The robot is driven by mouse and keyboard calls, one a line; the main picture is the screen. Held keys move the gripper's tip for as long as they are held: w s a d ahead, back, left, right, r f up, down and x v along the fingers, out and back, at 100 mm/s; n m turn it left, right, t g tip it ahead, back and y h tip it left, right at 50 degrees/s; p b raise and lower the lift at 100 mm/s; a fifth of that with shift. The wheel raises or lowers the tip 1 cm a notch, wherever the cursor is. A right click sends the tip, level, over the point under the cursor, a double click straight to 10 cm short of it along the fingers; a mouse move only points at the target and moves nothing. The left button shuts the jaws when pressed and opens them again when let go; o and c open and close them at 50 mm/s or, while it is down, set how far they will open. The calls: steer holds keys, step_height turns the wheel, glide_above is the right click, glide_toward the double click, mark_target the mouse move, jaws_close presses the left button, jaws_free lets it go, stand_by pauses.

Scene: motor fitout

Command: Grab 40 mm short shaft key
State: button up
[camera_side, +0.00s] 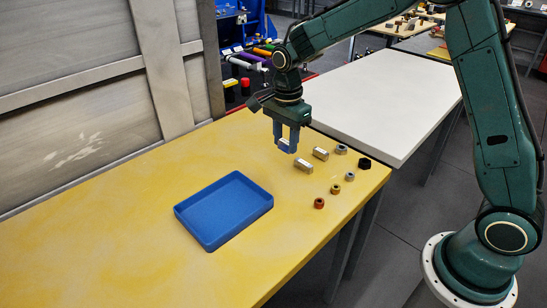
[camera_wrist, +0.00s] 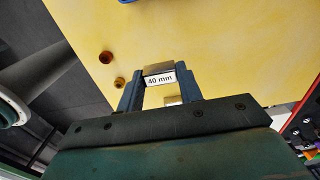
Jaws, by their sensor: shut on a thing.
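My gripper (camera_side: 287,147) is shut on a small metal block-shaped shaft key (camera_side: 284,142) above the far right part of the yellow table. In the wrist view the key (camera_wrist: 159,72) spans the gap between my two blue fingers, and its white label reads "40 mm". The key appears raised clear of the table. Two other metal keys lie on the table, a nearer one (camera_side: 303,166) and a farther one (camera_side: 320,153); their labels are not readable. Part of one loose key (camera_wrist: 172,100) shows below the held key in the wrist view.
An empty blue tray (camera_side: 223,240) sits left of the keys on the yellow table. Several small round parts, including a red-brown one (camera_side: 319,203) and a black one (camera_side: 364,163), stand to the right. A white table (camera_side: 375,100) adjoins behind. The table's left part is clear.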

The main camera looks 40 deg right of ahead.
mark_target(285, 142)
step_height(285, 142, up, 9)
stand_by(0.3)
stand_by(0.5)
